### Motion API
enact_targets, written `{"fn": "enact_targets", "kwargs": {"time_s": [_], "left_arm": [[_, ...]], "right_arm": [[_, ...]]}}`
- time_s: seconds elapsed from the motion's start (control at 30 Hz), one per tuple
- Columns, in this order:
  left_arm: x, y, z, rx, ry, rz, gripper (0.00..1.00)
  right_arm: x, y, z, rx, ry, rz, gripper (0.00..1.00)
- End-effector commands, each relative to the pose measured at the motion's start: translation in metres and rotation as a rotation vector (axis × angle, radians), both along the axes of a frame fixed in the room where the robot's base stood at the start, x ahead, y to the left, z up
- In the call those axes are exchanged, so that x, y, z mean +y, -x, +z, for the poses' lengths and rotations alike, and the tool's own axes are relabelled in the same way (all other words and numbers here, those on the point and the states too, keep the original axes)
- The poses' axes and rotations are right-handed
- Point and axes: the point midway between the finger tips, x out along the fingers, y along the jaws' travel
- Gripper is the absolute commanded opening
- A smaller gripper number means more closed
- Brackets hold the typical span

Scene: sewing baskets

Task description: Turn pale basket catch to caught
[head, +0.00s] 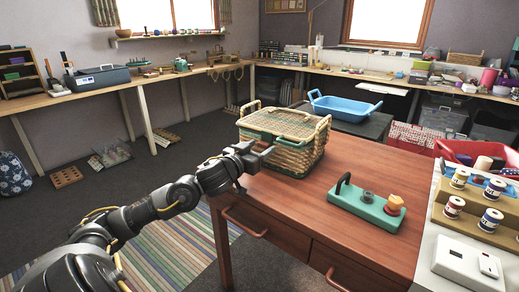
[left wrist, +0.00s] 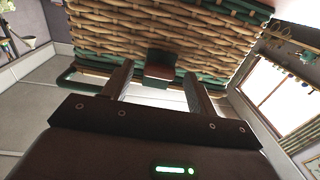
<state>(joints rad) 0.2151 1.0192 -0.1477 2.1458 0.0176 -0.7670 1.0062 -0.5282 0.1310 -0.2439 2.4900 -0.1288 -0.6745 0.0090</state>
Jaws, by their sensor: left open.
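The pale wicker basket (head: 292,155) with green trim and a closed lid stands on the red-brown table (head: 330,181). My left gripper (head: 256,155) is at the near left side of the basket. In the left wrist view the basket's woven wall (left wrist: 165,30) fills the top. A small dark green and brown block, seemingly the catch (left wrist: 160,66), sits at the basket's edge. The left gripper (left wrist: 156,78) is open, its two fingers on either side of that block with gaps showing. I cannot tell the catch's turn from these views. My right gripper is not in view.
A green block with a dark handle and pegs (head: 367,205) lies on the table to the right. A blue tub (head: 345,107) stands behind the basket. Thread spools on a tan stand (head: 478,210) are at the far right. The table's front middle is clear.

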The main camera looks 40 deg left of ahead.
Motion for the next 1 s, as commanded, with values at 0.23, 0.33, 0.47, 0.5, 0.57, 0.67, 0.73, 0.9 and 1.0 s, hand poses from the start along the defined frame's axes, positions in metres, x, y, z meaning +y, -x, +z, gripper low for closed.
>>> {"fn": "enact_targets", "kwargs": {"time_s": [0.23, 0.33, 0.47, 0.5, 0.57, 0.67, 0.73, 0.9, 1.0], "left_arm": [[0.0002, -0.0056, 0.0002, 0.0, -0.001, -0.001, 0.58], [0.0003, -0.0055, 0.0001, 0.001, -0.001, -0.001, 0.58], [0.0003, -0.0054, 0.0002, 0.0, -0.001, -0.001, 0.49], [0.0003, -0.0053, 0.0002, 0.0, -0.001, -0.001, 0.44], [0.0003, -0.0053, 0.0002, 0.0, -0.001, -0.001, 0.36], [0.0003, -0.0053, 0.0002, 0.0, -0.001, 0.0, 0.23], [0.0003, -0.0053, 0.0002, 0.0, -0.001, 0.0, 0.14], [0.0004, -0.0053, 0.0004, 0.001, -0.008, 0.0, 0.13], [0.0004, -0.0052, 0.0005, 0.003, -0.028, 0.0, 0.13]], "right_arm": [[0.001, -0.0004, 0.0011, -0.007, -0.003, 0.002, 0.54], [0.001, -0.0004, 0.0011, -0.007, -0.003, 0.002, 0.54], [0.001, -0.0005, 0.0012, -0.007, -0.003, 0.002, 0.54], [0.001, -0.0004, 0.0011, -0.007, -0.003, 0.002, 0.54], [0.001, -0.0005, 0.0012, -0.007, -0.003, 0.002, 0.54], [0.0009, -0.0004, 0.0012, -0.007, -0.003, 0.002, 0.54], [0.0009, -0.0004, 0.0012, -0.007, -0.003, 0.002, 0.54], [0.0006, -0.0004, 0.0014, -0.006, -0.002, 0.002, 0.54], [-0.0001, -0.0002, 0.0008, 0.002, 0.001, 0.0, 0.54]]}}
